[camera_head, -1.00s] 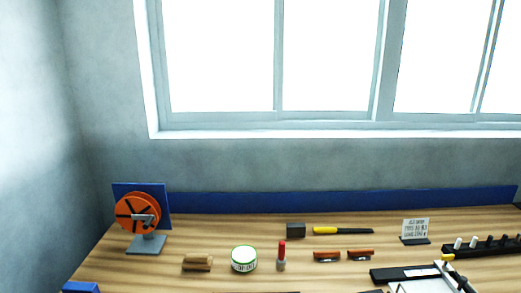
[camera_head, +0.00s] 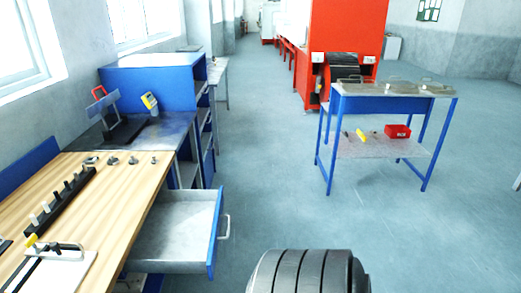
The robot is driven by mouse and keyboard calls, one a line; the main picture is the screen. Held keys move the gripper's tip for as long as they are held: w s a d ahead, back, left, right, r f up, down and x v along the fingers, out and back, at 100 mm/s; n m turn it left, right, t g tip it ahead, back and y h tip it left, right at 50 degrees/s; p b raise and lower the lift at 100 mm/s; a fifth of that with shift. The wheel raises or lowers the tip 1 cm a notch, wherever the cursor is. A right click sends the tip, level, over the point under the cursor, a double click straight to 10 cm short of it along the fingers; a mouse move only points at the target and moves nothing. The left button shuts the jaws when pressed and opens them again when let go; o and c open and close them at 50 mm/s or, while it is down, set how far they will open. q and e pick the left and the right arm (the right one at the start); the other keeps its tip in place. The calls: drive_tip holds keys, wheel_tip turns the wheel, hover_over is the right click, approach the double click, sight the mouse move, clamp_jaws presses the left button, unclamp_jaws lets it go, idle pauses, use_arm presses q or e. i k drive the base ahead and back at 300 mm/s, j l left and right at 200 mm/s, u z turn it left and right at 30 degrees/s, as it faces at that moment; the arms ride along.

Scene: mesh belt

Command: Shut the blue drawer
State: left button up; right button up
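The blue drawer (camera_head: 213,235) stands pulled out from the right side of the wooden workbench (camera_head: 95,225). Its blue front faces right and carries a metal handle (camera_head: 225,227). The grey inside of the drawer looks empty where it shows. A dark ribbed cylindrical part (camera_head: 308,272) at the bottom edge, right of the drawer and apart from it in the picture, may be part of my arm. Neither gripper's fingers show.
A blue cabinet with a dark top (camera_head: 150,130) stands beyond the bench. A blue-framed table (camera_head: 390,95) with a red bin (camera_head: 397,131) stands to the right, before a red machine (camera_head: 345,45). The grey floor (camera_head: 265,190) between is clear.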

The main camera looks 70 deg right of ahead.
sight(179, 233)
drive_tip(key=z, duration=0.45)
drive_tip(key=l+z, duration=0.1)
drive_tip(key=z, duration=1.3)
drive_tip(key=i+l, duration=0.05)
